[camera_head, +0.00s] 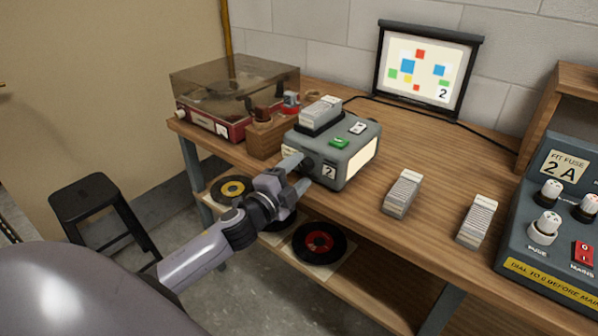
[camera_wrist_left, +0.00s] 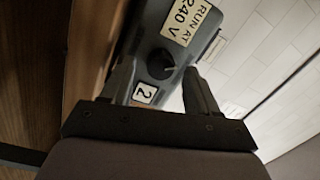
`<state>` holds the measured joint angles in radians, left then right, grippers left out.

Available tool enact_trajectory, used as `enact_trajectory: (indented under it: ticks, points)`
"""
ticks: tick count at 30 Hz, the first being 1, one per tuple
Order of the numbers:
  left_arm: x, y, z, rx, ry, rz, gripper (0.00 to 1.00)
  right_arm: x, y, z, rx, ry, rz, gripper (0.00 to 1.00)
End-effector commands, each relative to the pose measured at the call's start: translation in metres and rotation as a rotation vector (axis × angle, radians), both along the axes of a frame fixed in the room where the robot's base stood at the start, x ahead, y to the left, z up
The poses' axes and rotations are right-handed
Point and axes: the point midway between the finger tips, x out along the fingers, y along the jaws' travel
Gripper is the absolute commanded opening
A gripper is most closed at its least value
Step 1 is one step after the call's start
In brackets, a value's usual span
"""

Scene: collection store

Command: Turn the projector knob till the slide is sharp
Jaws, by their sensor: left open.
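The grey projector (camera_head: 354,159) stands on the wooden bench with a slide tray on top and a green button. Its dark round knob (camera_wrist_left: 160,64) is on the front face, between a "RUN AT 240 V" label and a "2" label. My left gripper (camera_head: 298,171) is open in front of that face; in the left wrist view its fingers (camera_wrist_left: 160,88) stand on either side of the knob, and I cannot tell whether they touch it. The screen (camera_head: 416,69) shows coloured squares and a "2", with edges that look fairly crisp. My right gripper is not in view.
A record player (camera_head: 235,90) and a wooden box (camera_head: 265,138) stand left of the projector. Two slide trays (camera_head: 402,193) (camera_head: 477,219) lie to its right, before a fuse panel (camera_head: 560,240). Records lie on the lower shelf; a black stool (camera_head: 97,206) stands left.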

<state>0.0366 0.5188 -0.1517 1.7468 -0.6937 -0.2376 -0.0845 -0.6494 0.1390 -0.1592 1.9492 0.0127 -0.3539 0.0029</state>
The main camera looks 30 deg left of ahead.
Motion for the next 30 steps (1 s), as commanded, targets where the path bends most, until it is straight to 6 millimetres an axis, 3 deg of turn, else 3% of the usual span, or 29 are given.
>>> enact_trajectory:
  ticks: [13,30]
  points:
    - [-0.054,0.0,-0.003,0.001,0.001,0.001,0.6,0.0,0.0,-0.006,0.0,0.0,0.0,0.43]
    - [-0.062,0.0,-0.001,0.001,0.0,0.0,0.6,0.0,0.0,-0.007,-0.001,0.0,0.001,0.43]
